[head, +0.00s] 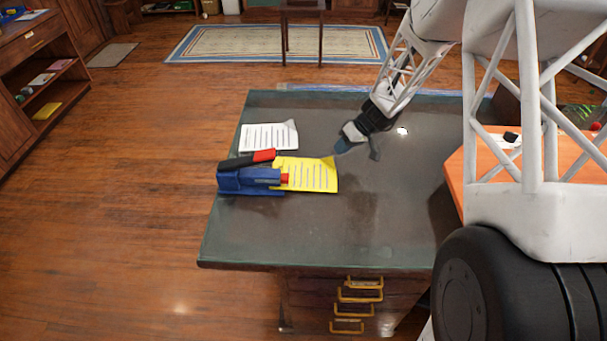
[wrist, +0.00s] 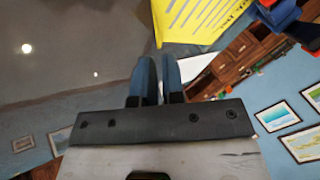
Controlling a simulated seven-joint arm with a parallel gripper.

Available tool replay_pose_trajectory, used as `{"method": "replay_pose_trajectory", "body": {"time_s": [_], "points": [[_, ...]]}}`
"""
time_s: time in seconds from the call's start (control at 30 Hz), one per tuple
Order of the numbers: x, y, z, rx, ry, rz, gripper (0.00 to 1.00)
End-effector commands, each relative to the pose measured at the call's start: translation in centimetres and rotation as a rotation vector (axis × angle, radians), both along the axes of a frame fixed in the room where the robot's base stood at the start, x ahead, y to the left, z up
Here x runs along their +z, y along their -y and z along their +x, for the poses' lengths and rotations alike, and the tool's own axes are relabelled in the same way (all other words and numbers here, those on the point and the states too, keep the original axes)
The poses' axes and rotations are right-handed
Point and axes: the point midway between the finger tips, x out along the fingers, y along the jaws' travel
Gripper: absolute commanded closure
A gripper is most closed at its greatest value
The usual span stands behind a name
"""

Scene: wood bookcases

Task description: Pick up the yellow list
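The yellow list (head: 312,175) lies on the dark desk, with lines of writing and a raised upper right corner. My gripper (head: 343,147) is just above and right of that corner. In the wrist view the two blue fingers of my gripper (wrist: 159,62) stand close together with a narrow gap and nothing seen between them. The yellow list (wrist: 195,22) is beyond and right of the fingertips there, only partly in frame. I cannot tell whether a finger touches it.
A white list (head: 268,137) lies behind the stapler on the desk (head: 300,235). The desk's front and right areas are mostly clear. An orange surface (head: 490,158) is at the right. A bookcase (head: 45,75) stands far left.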

Motion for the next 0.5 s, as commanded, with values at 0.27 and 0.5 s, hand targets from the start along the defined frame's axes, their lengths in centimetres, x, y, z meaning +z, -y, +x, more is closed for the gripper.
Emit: {"method": "replay_pose_trajectory", "body": {"time_s": [0.27, 0.5], "points": [[-1.7, -1.3, 0.1, 0.000, -0.002, -0.001, 0.91], [-3.6, -2.7, 0.1, 0.001, -0.001, 0.000, 0.91]]}}
